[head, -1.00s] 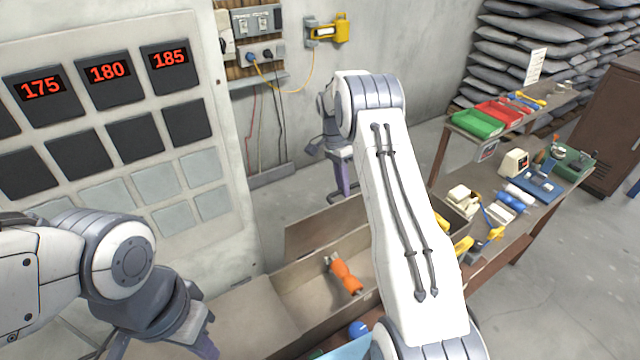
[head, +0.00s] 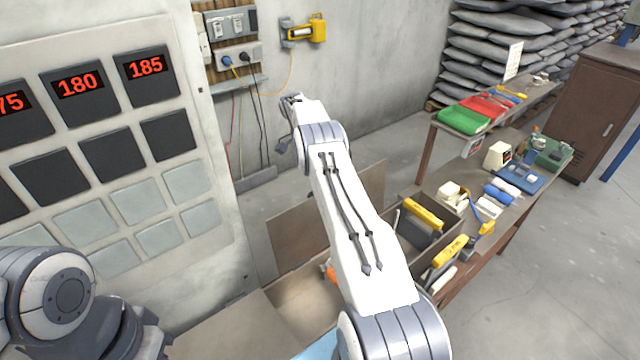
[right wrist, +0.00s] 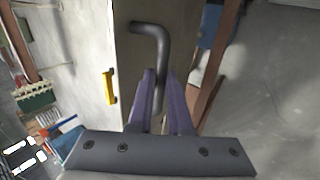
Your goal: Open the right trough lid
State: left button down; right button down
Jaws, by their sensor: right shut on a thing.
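The right trough lid (head: 297,232) is a brown panel standing raised at the back of the trough in the head view, partly hidden by my right arm. The trough's right part (head: 305,300) is open below it, and a bit of an orange thing (head: 331,273) shows inside. In the right wrist view, my right gripper (right wrist: 160,78) has its purple fingers closed on a dark grey bent handle (right wrist: 152,30) on a pale panel. My right arm hides this grip in the head view. My left arm is at the lower left, its fingertips out of frame.
A flat cover (head: 235,328) lies over the trough's left part. A panel with red numbers (head: 80,82) stands at the left. Bins with yellow handles (head: 424,214) and a cluttered bench (head: 470,240) are at the right. The floor beyond the bench is clear.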

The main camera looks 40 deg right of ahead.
jog(key=shift+d, duration=0.15)
jog(key=c, duration=0.8)
grip_release()
jog(key=shift+c, duration=0.2)
jog(key=r+b, duration=0.4)
jog(key=shift+s+d, duration=0.15)
jog(key=shift+s, duration=0.1)
jog(key=s+d+r+b, duration=0.5)
jog(key=s+r+b, duration=0.1)
jog(key=s, duration=0.3)
jog(key=shift+s+d+r+b, duration=0.15)
jog(key=shift+s+r+b, duration=0.2)
jog(key=shift+r, duration=0.15)
